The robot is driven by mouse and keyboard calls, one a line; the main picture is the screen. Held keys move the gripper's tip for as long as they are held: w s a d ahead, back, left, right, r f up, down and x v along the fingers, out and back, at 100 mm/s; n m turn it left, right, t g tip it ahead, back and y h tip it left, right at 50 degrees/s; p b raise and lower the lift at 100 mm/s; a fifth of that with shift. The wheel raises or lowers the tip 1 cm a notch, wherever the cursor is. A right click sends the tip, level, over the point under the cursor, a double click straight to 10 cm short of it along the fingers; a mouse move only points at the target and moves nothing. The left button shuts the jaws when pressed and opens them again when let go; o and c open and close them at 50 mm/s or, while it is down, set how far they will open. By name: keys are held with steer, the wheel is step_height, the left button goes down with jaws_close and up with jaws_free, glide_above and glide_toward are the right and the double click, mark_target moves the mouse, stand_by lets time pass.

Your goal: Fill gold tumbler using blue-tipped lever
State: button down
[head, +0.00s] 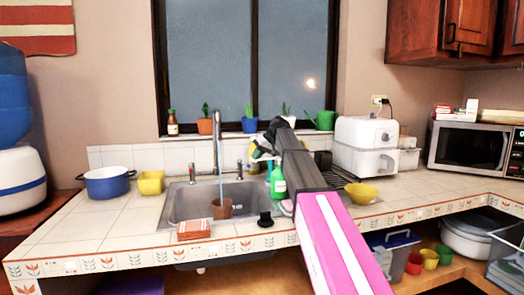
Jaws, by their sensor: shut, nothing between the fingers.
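A brown-gold tumbler (221,207) stands upright in the metal sink under the tall faucet (217,130). A thin bluish stream of water (220,172) runs from the spout down into it; the water level inside is not visible. A small lever (192,172) stands left of the faucet and another lever (239,169) stands right of it. The tips are too small for me to tell their colours surely. My gripper (263,148) is shut and empty, above and to the right of the right lever, apart from the tumbler. My arm partly hides its fingers.
A green bottle (277,181) stands close below my gripper. A yellow bowl (361,192) and white appliance (364,146) are at right. A blue pot (107,182) and yellow container (151,183) are left of the sink. A sponge-like block (194,229) lies at the front edge.

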mark_target(246, 163)
steer(key=shift+x, duration=1.6)
steer(key=shift+s+a+m+t, duration=0.5)
steer(key=shift+s+a+m, duration=0.3)
steer(key=shift+a, duration=0.2)
steer(key=shift+r, duration=0.15)
